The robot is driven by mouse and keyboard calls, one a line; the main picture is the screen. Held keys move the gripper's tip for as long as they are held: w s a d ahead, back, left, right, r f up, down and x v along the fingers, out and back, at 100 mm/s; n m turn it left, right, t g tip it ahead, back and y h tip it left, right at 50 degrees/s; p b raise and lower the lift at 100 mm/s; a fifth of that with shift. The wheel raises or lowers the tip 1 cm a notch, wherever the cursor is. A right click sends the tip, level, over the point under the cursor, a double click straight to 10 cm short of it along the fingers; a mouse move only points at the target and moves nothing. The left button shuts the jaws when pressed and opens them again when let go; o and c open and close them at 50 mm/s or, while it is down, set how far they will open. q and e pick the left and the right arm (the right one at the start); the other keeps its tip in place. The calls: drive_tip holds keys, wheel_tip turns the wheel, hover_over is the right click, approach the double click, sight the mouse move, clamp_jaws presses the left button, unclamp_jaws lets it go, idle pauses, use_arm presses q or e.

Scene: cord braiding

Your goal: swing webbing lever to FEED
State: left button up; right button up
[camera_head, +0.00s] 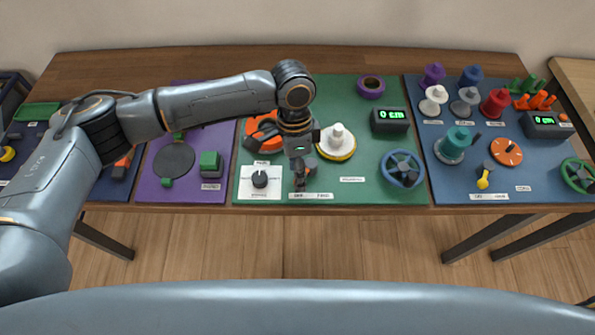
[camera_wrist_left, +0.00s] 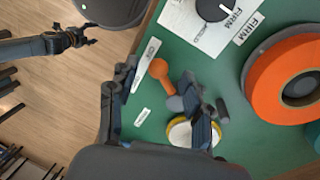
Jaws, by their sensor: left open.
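In the left wrist view, a lever with an orange rounded knob (camera_wrist_left: 158,69) and an orange arm runs to a dark grey pivot on the green mat. My left gripper (camera_wrist_left: 160,82) is open, with one finger on each side of the orange knob; I cannot tell whether either touches it. In the head view my left gripper (camera_head: 301,178) points down at the front of the green mat and hides most of the lever. A white label strip (camera_head: 311,196) lies just in front of it. My right gripper (camera_wrist_left: 78,38) shows small over the floor in the wrist view; its jaws are unclear.
A black dial on a white card (camera_head: 260,180) sits left of the lever. A white spool on a yellow-rimmed base (camera_head: 337,143) stands behind it, and a blue handwheel (camera_head: 403,168) is to the right. A yellow lever (camera_head: 484,178) is on the blue mat.

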use_arm(q)
drive_tip(key=shift+s+f, duration=0.15)
drive_tip(key=shift+f, duration=0.6)
clamp_jaws()
drive_tip(key=shift+s+d+p, duration=0.1)
drive_tip(key=shift+p, duration=0.3)
